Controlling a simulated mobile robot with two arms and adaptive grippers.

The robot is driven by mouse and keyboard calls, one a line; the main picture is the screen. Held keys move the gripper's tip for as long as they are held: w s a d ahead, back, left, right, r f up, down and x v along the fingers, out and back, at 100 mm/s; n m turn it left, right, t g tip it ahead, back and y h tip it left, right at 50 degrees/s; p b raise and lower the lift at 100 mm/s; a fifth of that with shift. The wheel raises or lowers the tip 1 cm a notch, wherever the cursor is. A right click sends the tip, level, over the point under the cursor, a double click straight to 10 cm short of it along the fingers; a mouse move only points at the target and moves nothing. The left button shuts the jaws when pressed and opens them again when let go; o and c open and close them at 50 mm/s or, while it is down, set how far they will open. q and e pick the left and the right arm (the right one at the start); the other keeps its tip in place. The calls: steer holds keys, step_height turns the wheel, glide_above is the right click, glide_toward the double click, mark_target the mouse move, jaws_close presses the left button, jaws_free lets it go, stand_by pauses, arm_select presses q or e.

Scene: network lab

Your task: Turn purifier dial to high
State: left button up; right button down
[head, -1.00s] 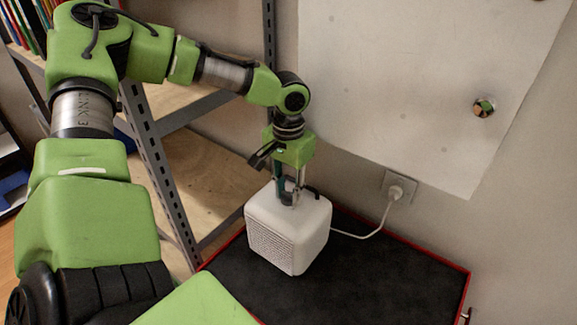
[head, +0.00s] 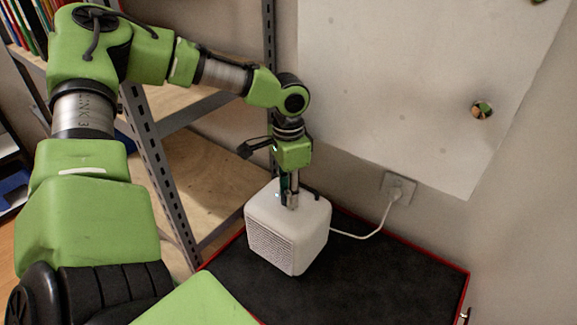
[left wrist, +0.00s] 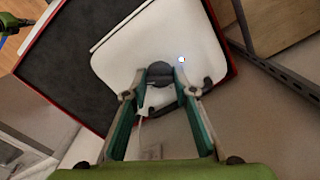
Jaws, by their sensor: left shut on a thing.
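The white cube-shaped purifier (head: 288,237) stands on the black-topped surface, with a perforated grille on its front left face. In the left wrist view the purifier's top (left wrist: 112,60) fills the upper middle. A round dark dial (left wrist: 160,72) sits on that top. My left gripper (head: 290,205) points straight down onto the top of the purifier. In the left wrist view its fingers (left wrist: 160,80) are shut on the dial, one on each side. In the head view the fingers hide the dial. A small lit spot (left wrist: 182,59) shows beside the dial.
The black mat surface (head: 375,275) with a red rim has free room to the right of the purifier. A white cord runs to a wall socket (head: 398,188). A metal shelf (head: 165,165) stands at the left behind my arm. A white sheet (head: 410,80) hangs on the wall.

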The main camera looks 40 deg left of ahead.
arm_select(q)
steer(key=shift+w, duration=0.1)
steer(key=o, duration=0.8)
steer(key=shift+o, duration=0.2)
steer(key=shift+r, duration=0.15)
step_height(320, 180, up, 12)
